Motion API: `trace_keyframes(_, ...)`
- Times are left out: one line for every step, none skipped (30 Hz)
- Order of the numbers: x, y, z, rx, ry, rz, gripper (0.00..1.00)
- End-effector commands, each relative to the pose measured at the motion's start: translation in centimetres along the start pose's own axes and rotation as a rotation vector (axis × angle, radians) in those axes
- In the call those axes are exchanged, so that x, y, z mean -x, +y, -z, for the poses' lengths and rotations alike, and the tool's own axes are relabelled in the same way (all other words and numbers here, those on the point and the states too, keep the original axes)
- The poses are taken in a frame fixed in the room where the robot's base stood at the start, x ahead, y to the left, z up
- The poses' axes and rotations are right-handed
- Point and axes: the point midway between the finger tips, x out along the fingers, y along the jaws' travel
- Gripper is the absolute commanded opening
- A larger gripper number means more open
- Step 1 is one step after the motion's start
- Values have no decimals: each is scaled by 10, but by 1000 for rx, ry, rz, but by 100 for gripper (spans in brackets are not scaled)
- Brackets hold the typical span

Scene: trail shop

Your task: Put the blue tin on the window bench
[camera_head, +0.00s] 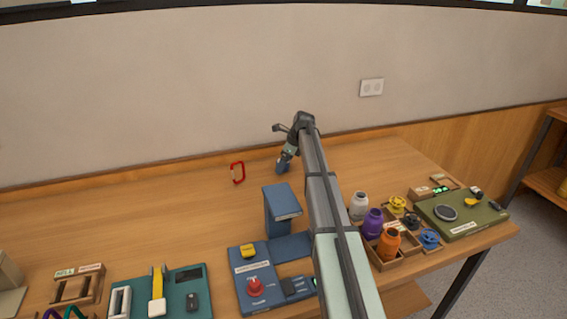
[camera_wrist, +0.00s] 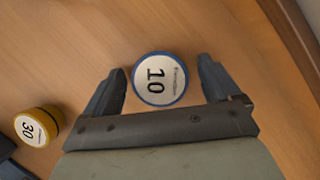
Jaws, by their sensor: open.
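A round tin with a blue rim and a white top marked "10" (camera_wrist: 158,79), the blue tin, stands on the wooden surface in the wrist view. My gripper (camera_wrist: 161,76) is open, with one dark finger on each side of the tin and visible gaps between. In the head view my gripper (camera_head: 282,167) reaches down near the wall at the back of the long wooden bench (camera_head: 130,215). The tin is hard to separate from the fingers there. Which surface is the window bench is not clear.
A yellow tin marked "30" (camera_wrist: 39,126) stands to the left in the wrist view. A wooden tray with bottles (camera_head: 388,243) stands right. The bench's back left is clear.

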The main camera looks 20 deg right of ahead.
Motion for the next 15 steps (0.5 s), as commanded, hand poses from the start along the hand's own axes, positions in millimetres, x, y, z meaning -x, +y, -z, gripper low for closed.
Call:
trace_keyframes(3,0,-1,0,0,1,90)
trace_keyframes(6,0,-1,0,0,1,90)
trace_keyframes(10,0,-1,0,-1,2,90)
trace_keyframes(14,0,-1,0,-1,2,90)
trace_keyframes(18,0,-1,0,-1,2,90)
trace_keyframes(24,0,-1,0,0,1,90)
trace_keyframes(30,0,-1,0,0,2,90)
trace_keyframes(35,0,-1,0,-1,2,90)
trace_keyframes(43,0,-1,0,-1,3,90)
trace_keyframes(49,0,-1,0,-1,2,90)
trace_keyframes(55,0,-1,0,0,2,90)
trace_keyframes(62,0,-1,0,-1,2,90)
trace_keyframes(68,-1,-1,0,-1,3,90)
trace_keyframes(74,-1,-1,0,-1,3,90)
trace_keyframes(81,0,0,0,0,2,90)
